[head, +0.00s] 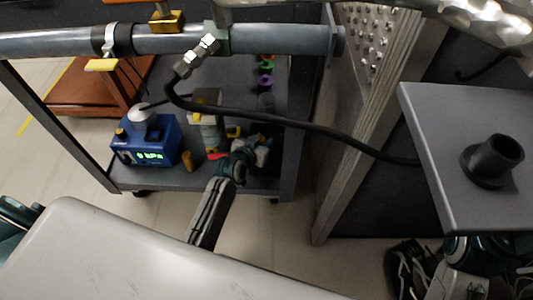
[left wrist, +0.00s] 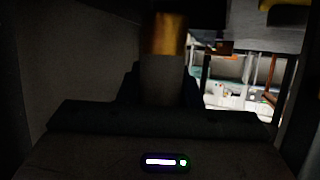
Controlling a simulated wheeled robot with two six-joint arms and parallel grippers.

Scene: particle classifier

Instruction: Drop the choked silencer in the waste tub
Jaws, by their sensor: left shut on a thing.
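My left gripper (head: 258,150) reaches down over the lower shelf of the cart. In the left wrist view, its dark fingers are shut around a grey cylinder with a brass-coloured end (left wrist: 164,35), which looks like the silencer. That view is very dark, and I cannot tell whether the silencer is choked. In the head view, the held piece cannot be made out behind the gripper. No waste tub can be made out for certain. My right gripper (head: 408,270) shows partly at the lower right, and its jaws are unclear.
A blue gauge box (head: 145,142) reading 0 kPa stands on the cart's lower shelf (head: 225,75), among several small coloured parts. A pipe (head: 275,40) and a black hose (head: 310,127) cross above.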

